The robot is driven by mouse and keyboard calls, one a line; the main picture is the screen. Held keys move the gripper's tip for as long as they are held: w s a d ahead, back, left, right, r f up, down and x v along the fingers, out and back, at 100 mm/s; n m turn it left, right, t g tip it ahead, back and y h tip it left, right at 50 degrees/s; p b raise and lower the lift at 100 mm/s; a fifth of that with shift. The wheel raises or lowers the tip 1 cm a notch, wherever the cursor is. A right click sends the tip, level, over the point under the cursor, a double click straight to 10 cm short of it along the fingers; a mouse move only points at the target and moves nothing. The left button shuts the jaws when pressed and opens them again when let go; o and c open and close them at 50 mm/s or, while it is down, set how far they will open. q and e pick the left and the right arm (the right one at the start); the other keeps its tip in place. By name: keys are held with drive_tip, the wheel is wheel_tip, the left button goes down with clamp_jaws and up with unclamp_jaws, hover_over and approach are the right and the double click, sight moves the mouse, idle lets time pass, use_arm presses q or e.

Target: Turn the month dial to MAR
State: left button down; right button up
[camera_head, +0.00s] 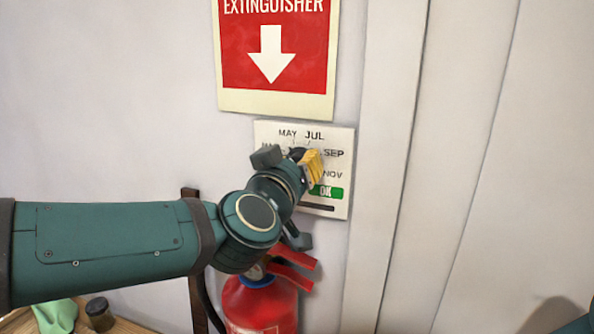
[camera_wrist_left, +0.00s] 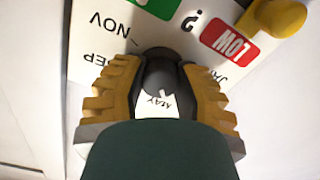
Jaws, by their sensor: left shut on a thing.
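The month dial (camera_wrist_left: 160,72) is a dark round knob on a white plate (camera_head: 268,128), seen upside down in the left wrist view. My left gripper (camera_head: 305,160) reaches the plate from the left, and its yellow-padded fingers (camera_wrist_left: 158,88) are shut on the dial from both sides. MAY (camera_wrist_left: 160,98) shows between the fingers, with a small pale mark on the dial near it. I cannot tell for sure which month the dial points to. In the head view MAY, JUL, SEP and NOV are legible; the gripper hides much of the left side. My right gripper is out of view.
The plate also has a green OK label (camera_head: 327,192) and a red LOW label (camera_wrist_left: 228,40) beside a yellow knob (camera_wrist_left: 280,18). A red extinguisher (camera_head: 258,305) hangs below, near my wrist. A red sign (camera_head: 275,50) is above. A vertical trim (camera_head: 385,150) stands to the right.

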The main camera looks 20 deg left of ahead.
use_arm(q)
drive_tip(key=n+b, duration=0.2)
drive_tip(key=n, duration=0.2)
drive_tip(key=shift+n, duration=0.4)
idle(0.4)
drive_tip(key=c, duration=0.6)
unclamp_jaws()
drive_tip(key=s, duration=1.2)
drive_tip(key=shift+a, duration=0.2)
